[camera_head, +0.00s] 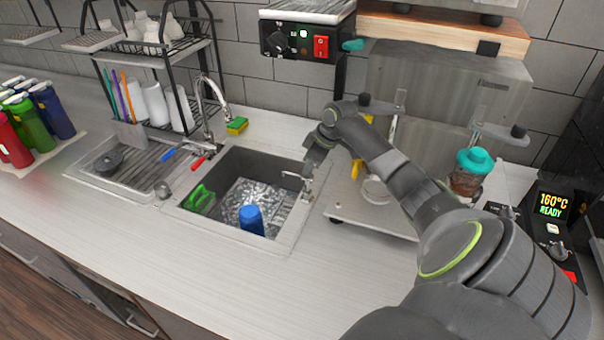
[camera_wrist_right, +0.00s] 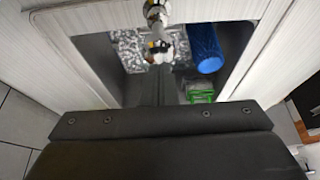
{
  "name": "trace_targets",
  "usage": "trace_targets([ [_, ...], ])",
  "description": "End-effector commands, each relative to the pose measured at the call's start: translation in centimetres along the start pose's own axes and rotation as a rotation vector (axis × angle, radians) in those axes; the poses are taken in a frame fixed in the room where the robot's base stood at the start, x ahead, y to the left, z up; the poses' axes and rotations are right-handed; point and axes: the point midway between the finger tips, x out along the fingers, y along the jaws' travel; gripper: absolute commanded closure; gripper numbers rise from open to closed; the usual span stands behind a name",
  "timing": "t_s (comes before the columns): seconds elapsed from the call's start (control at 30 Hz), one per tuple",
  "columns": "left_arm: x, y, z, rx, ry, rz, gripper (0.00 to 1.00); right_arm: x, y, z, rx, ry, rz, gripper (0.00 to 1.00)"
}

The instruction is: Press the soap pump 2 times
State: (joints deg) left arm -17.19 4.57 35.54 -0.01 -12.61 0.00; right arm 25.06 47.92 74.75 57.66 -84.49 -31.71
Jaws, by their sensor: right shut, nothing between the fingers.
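The soap pump (camera_head: 307,190) is a small metallic dispenser standing upright at the right rim of the sink (camera_head: 283,155), with its spout pointing left over the basin. My right gripper (camera_head: 309,172) is shut and empty, pointing down just above the pump head. Whether its tips touch the pump cannot be told. In the right wrist view the pump (camera_wrist_right: 157,30) shows just beyond the shut dark fingers (camera_wrist_right: 158,75). The pump's lower part is partly hidden in the head view. My left gripper is not in view.
In the sink lie a blue cup (camera_head: 251,219) and a green item (camera_head: 200,198). A machine with a white base plate (camera_head: 370,215) is close on the right. The front counter (camera_head: 170,260) is clear.

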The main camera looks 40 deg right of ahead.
Motion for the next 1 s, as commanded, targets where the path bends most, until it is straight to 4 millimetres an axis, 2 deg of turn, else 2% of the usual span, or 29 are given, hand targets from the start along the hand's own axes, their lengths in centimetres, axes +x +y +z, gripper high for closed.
trace_targets([
  [0.37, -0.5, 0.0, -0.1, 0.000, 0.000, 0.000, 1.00, -0.5, 0.0, -0.2, -0.001, 0.001, 0.002, 1.00],
  [0.6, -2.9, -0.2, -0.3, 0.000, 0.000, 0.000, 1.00, -2.5, 0.0, -1.1, -0.001, 0.001, 0.001, 1.00],
  [0.8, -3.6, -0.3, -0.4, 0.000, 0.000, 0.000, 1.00, -4.2, 0.1, -1.8, -0.002, 0.001, 0.002, 1.00],
  [1.0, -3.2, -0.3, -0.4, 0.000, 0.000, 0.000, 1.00, -5.5, 0.0, -2.3, -0.002, 0.001, 0.002, 1.00],
])
